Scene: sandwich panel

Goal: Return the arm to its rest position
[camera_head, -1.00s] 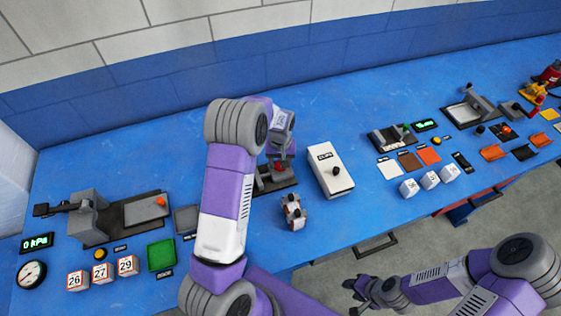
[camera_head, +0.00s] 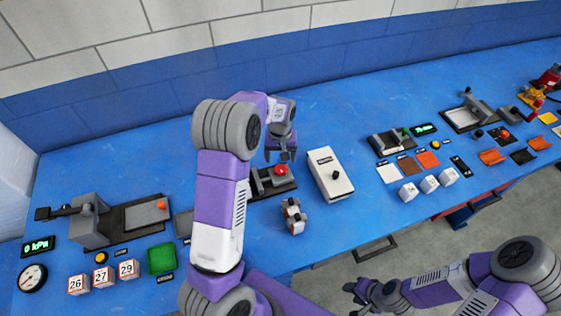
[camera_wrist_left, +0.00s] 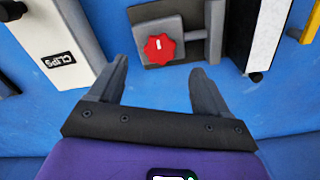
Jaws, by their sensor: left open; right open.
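My left arm reaches over the blue bench in the head view. Its gripper (camera_head: 281,154) is open and empty, just behind a dark fixture with a red knob (camera_head: 282,169). In the left wrist view, the two open fingers (camera_wrist_left: 165,85) point toward the red knob (camera_wrist_left: 159,48), with nothing between them. My right gripper (camera_head: 358,290) is open at the lower right of the head view, low in front of the bench and apart from everything on it.
A white clips box (camera_head: 330,174) stands right of the fixture. A small grey-and-white part (camera_head: 293,215) lies in front. A press-like device (camera_head: 94,222), numbered cubes (camera_head: 103,278) and a green pad (camera_head: 161,258) are at left. White cubes (camera_head: 429,184) and coloured tiles are at right. The bench's back strip is clear.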

